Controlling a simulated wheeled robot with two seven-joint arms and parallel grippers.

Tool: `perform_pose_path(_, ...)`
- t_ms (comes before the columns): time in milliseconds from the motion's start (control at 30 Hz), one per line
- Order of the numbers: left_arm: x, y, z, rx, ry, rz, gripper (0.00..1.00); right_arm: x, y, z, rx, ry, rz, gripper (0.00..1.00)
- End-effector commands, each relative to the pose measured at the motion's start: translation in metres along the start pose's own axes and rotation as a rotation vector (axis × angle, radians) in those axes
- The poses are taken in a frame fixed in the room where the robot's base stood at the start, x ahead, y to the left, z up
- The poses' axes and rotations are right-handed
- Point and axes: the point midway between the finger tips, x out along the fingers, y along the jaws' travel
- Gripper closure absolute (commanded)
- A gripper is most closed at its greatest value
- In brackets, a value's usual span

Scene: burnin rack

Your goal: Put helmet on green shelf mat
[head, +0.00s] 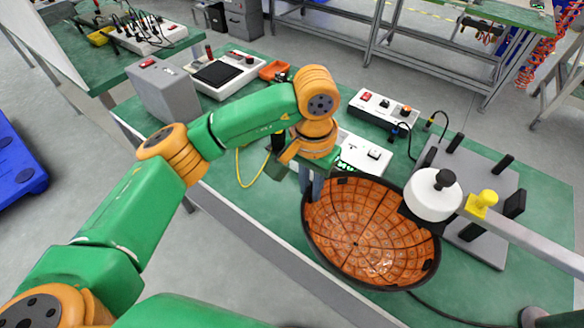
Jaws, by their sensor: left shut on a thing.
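The helmet (375,232) looks like an orange, woven-patterned bowl with a black rim, its hollow side facing up. It is in the right middle of the head view, above or on the green-topped bench. My left gripper (312,186) is shut on its far left rim, fingers pointing down. Whether the helmet touches the bench cannot be told. A green mat surface (235,205) covers the bench around it. Another green surface (515,14) shows on a bench at the top right. Which one is the shelf mat is unclear. My right gripper is not in view.
A grey fixture plate (478,165) with black posts, a white round knob (433,195) and a metal bar stand right of the helmet. White control boxes (385,110) and a grey box (164,90) stand behind. Cables lie on the bench. Bare green surface shows left of the helmet.

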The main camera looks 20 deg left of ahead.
Motion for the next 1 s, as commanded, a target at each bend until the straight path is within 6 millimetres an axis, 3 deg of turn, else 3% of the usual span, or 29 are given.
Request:
perform_pose_path(33, -0.007, -0.014, 0.001, -0.007, -0.002, 0.001, 1.00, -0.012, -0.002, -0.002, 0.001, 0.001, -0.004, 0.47)
perform_pose_path(100, -0.006, -0.031, 0.000, -0.005, -0.001, 0.002, 1.00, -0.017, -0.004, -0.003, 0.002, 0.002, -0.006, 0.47)
perform_pose_path(300, -0.002, -0.060, 0.001, -0.002, -0.004, 0.002, 1.00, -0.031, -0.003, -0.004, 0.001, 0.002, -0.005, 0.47)
perform_pose_path(500, 0.032, -0.059, 0.000, 0.002, 0.000, 0.002, 1.00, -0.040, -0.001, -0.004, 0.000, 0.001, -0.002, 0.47)
perform_pose_path(667, 0.033, -0.059, 0.000, 0.002, 0.002, 0.001, 1.00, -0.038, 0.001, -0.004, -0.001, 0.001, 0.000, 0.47)
perform_pose_path(700, 0.034, -0.059, 0.000, 0.002, 0.001, 0.001, 0.73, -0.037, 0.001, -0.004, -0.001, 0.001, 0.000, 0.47)
perform_pose_path(800, 0.034, -0.059, 0.000, 0.002, 0.001, 0.001, 0.51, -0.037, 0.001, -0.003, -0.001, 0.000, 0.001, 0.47)
perform_pose_path(1000, 0.033, -0.059, 0.000, 0.002, 0.001, 0.001, 0.51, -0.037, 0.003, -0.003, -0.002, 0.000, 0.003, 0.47)
